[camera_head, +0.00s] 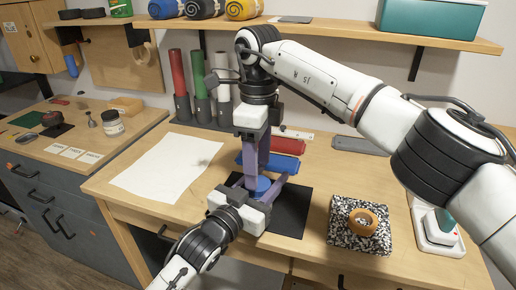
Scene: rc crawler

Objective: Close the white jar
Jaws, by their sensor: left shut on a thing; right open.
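My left gripper (258,187) comes in from the bottom, its purple fingers shut on a round blue thing (262,186) above the workbench, near a black mat. My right gripper (257,168) points down from above, its purple fingers open just over the blue thing. I cannot tell whether they touch it. Whether the blue thing is a lid or part of a jar is unclear, as the fingers cover much of it. A small pale jar (112,124) with a label stands on the left counter; whether it is the white jar is unclear.
A black mat (289,212) lies right of my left gripper. A speckled slab (343,238) with a tan ring (363,221), red tray (283,146), blue tray (284,163) and white device (436,236) are on the workbench. A white sheet (168,166) lies left. A shelf (340,31) crosses behind.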

